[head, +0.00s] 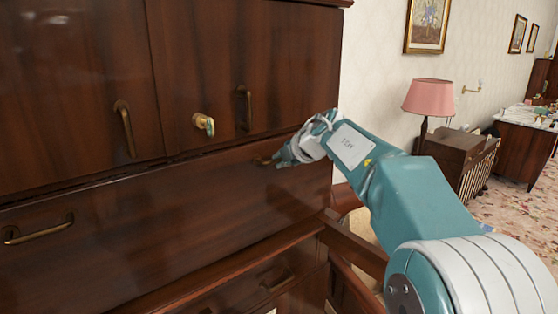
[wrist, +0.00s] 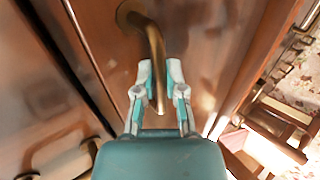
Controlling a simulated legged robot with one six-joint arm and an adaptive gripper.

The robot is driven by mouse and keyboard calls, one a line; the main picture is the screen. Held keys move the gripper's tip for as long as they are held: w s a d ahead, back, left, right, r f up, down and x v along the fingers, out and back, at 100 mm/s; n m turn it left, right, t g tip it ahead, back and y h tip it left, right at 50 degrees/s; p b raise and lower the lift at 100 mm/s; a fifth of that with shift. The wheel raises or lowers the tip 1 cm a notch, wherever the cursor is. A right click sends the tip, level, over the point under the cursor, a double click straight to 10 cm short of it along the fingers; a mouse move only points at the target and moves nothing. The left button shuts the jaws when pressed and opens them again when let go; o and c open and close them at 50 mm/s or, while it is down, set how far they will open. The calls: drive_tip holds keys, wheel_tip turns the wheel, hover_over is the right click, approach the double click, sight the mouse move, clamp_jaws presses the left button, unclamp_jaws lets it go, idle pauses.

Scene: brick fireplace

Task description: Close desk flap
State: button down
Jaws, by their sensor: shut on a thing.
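The desk flap (head: 150,225) is a wide dark wood panel below the cabinet doors in the head view. It stands close to upright, with a dark seam along its top edge; I cannot tell if it is fully flush. It has a brass handle at its left (head: 38,229) and another at its right. My gripper (head: 277,160) is at the right handle, which it largely hides in the head view. In the wrist view my gripper (wrist: 160,82) has its fingers on either side of the brass right handle (wrist: 154,40), shut on it.
Upper doors carry brass handles (head: 124,128) and a protruding brass knob (head: 204,124) just above the flap. Drawers with a ledge (head: 230,268) lie below. A chair (head: 358,252) stands close at the right, under my arm. A pink lamp (head: 430,97) stands farther back.

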drive_tip(key=shift+a+r, duration=0.1)
drive_tip(key=c, duration=1.1)
unclamp_jaws()
drive_tip(key=o, duration=0.4)
drive_tip(key=shift+w+a, duration=0.1)
drive_tip(key=shift+w, duration=0.05)
drive_tip(key=shift+a, duration=0.1)
drive_tip(key=v, duration=1.1)
drive_tip(key=shift+s+d, duration=0.25)
drive_tip(key=shift+s, duration=0.05)
